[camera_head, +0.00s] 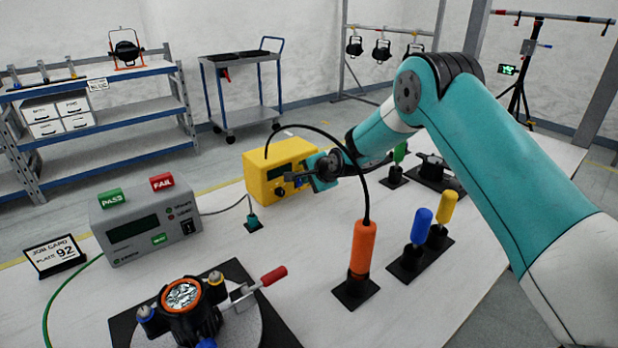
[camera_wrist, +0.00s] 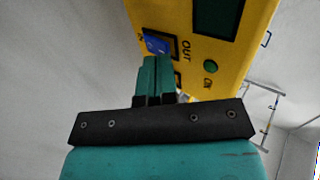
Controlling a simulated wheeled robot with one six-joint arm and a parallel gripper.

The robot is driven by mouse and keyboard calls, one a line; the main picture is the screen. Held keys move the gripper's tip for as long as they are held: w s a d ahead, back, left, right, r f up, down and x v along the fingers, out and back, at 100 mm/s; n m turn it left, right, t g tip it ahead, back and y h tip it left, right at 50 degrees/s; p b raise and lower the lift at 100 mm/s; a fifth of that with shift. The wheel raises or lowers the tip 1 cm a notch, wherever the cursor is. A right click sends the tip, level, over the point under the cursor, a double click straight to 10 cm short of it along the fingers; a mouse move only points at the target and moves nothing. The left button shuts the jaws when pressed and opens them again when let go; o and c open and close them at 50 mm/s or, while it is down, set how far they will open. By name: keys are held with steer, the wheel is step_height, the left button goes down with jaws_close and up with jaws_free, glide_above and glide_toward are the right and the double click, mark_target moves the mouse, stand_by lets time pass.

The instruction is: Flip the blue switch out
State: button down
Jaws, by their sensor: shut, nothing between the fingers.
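A yellow box (camera_head: 262,163) stands on the white table in the head view. The wrist view shows its yellow front (camera_wrist: 222,62) up close, with a dark screen, a round green button and the word OUT. The blue switch (camera_wrist: 157,43) sits in a dark frame on that front, beside the word OUT. My gripper (camera_wrist: 151,64) is shut and empty, its teal fingertips right by the switch; I cannot tell if they touch it. In the head view my gripper (camera_head: 290,177) is at the box's front, and the switch cannot be made out clearly there.
A grey tester (camera_head: 150,222) with PASS and FAIL blocks stands left of the box. An orange-handled tool (camera_head: 362,250) with an arching black cable stands in front. Blue (camera_head: 421,226) and yellow (camera_head: 445,207) handled tools stand to the right. A par can (camera_head: 190,318) is at the front left.

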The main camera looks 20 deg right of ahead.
steer(key=shift+w+a+r, duration=0.1)
steer(key=shift+w+a, duration=0.25)
steer(key=shift+w, duration=0.05)
steer(key=shift+d, duration=0.45)
steer(key=shift+a+r, duration=0.1)
steer(key=shift+a, duration=0.1)
steer(key=shift+r+p, duration=0.3)
steer(key=shift+r, duration=0.45)
steer(key=shift+s, duration=0.1)
